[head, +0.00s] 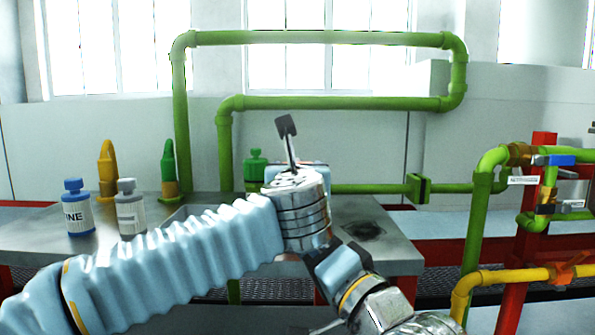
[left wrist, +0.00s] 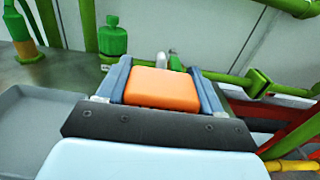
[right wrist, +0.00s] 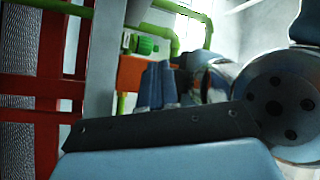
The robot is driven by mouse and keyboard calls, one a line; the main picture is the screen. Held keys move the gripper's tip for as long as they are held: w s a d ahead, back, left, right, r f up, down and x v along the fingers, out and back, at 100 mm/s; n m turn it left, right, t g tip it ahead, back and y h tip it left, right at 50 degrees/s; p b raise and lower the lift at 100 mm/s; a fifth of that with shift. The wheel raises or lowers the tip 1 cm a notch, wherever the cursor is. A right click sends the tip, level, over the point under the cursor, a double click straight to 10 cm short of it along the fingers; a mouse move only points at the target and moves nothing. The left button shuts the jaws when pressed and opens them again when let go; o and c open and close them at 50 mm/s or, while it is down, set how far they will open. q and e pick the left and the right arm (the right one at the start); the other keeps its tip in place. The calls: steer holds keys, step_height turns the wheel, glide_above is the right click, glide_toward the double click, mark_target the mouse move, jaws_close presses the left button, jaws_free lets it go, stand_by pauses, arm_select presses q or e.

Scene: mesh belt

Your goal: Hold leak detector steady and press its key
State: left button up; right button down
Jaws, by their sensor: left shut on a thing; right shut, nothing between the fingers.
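The leak detector shows as an orange block (left wrist: 165,88) in the left wrist view, between the two blue-grey fingers of my left gripper (left wrist: 160,68), which is shut on it. Part of an orange body (right wrist: 130,74) also shows in the right wrist view, behind my right gripper (right wrist: 160,70). The right gripper is shut and empty, its fingertips overlapping the orange body; I cannot tell if they touch. The key is not visible. In the head view my left wrist hides the detector and both sets of fingertips.
A grey worktop (head: 395,250) holds a blue-capped bottle (head: 76,208), a grey-capped bottle (head: 130,207), a yellow-topped bottle (head: 107,168) and a green-topped one (head: 168,168). Green pipes (head: 320,38) rise behind. Red posts and a yellow pipe (head: 500,277) stand right.

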arm_select(q)
steer(key=o, duration=1.2)
arm_select(e)
steer(key=shift+s+r, duration=0.1)
steer(key=shift+s, duration=0.9)
arm_select(q)
steer(key=shift+o, duration=0.2)
